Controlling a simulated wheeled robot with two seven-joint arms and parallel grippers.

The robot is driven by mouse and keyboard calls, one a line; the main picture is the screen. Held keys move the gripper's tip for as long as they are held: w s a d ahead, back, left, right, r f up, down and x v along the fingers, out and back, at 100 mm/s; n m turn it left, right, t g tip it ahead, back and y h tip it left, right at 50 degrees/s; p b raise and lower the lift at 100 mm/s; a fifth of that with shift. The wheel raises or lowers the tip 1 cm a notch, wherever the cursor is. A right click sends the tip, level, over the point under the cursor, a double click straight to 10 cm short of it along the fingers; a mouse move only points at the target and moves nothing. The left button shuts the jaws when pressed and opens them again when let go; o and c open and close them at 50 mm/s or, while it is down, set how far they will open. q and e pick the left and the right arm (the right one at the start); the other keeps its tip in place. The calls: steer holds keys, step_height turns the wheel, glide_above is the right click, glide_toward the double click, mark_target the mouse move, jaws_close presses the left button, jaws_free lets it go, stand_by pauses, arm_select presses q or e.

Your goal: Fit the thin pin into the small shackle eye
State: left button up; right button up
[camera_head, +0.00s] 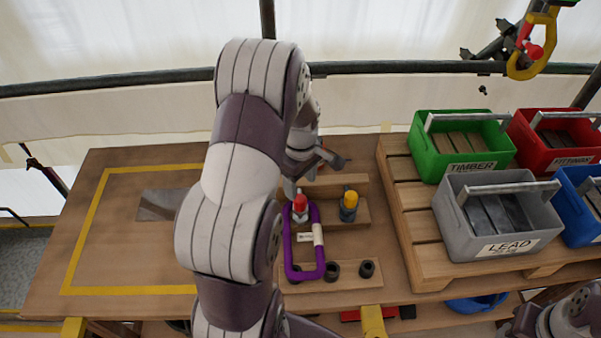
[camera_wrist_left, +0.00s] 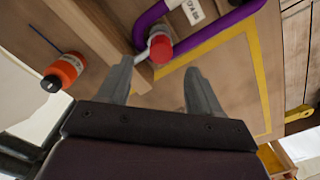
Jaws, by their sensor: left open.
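A red-headed pin (camera_head: 300,204) stands at a wooden rack beside a purple loop (camera_head: 288,245) with a white tag. In the left wrist view, the red head (camera_wrist_left: 160,48) with a thin grey shaft is just beyond my left fingertips, apart from them as far as I can tell. My left gripper (camera_wrist_left: 160,72) is open and empty; in the head view it is above the rack, partly hidden by my arm. I cannot tell which opening is the small shackle eye.
On the right, a pallet holds green (camera_head: 462,165), grey (camera_head: 520,247), red (camera_head: 535,150) and blue bins. A yellow hook (camera_head: 519,65) hangs at the upper right. The yellow-outlined board area (camera_head: 120,240) on the left is mostly clear.

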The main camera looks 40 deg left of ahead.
arm_select(q)
step_height(320, 180, up, 5)
steer(key=shift+r, duration=0.1)
stand_by(0.6)
